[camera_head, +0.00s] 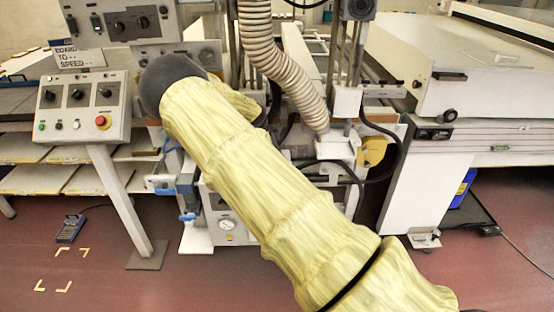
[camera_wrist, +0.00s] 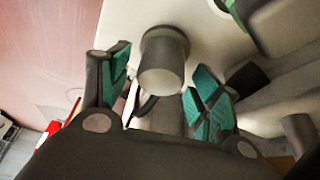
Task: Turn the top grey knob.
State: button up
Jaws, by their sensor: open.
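A grey cylindrical knob (camera_wrist: 163,62) with a wider collar sticks out from a pale panel (camera_wrist: 120,25) in the wrist view. My gripper (camera_wrist: 160,66) is open, with one teal-padded finger on either side of the knob. I see gaps between the pads and the knob, and nothing is gripped. In the head view the dark end of my yellow-sleeved arm is in front of the machine's upper left part and hides my gripper and the knob. I cannot tell from these views whether this is the top grey knob.
A control box (camera_head: 84,108) with dark knobs and a red button stands left of my arm. A grey panel (camera_head: 128,22) with black knobs is above. A ribbed hose (camera_head: 280,60) hangs to the right. In the wrist view, a dark rounded part (camera_wrist: 285,25) lies close to the right finger.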

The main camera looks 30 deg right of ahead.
jog(key=v, duration=1.2)
dwell(0.3)
